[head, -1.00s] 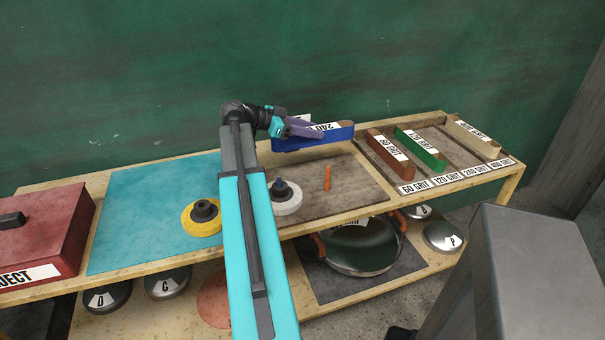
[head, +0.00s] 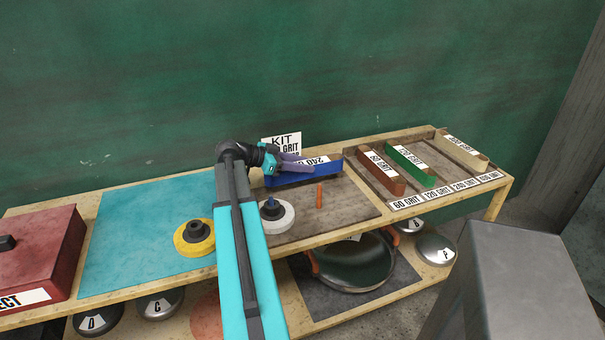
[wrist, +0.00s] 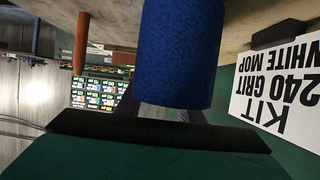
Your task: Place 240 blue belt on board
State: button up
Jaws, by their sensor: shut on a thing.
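My gripper (head: 300,165) is shut on the blue belt (head: 318,173), a long loop with a white 240 label on its top. The belt is over the back part of the brown middle board (head: 350,200), low down; I cannot tell whether it touches the board. In the wrist view the blue belt (wrist: 180,50) fills the upper middle, and the part between the fingers is largely hidden. The white mop (head: 277,214) and an orange stick (head: 319,195) are on the same board, in front of the belt.
A KIT sign (head: 283,142) stands behind the belt. At right, a rack holds a brown belt (head: 381,173), a green belt (head: 411,165) and a cream belt (head: 460,147); the slot above the 240 GRIT label (head: 466,184) is empty. A yellow mop (head: 194,238) is on the teal mat (head: 140,230).

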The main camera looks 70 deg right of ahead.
jog(key=shift+f, duration=0.15)
jog(key=shift+f+p, duration=0.4)
jog(key=shift+f, duration=1.4)
jog(key=shift+f, duration=0.1)
jog(key=o, duration=1.2)
jog(key=b+v, duration=0.2)
jog(key=v, duration=0.9)
jog(key=shift+w+a+r, duration=0.3)
jog(key=shift+w+a, duration=0.05)
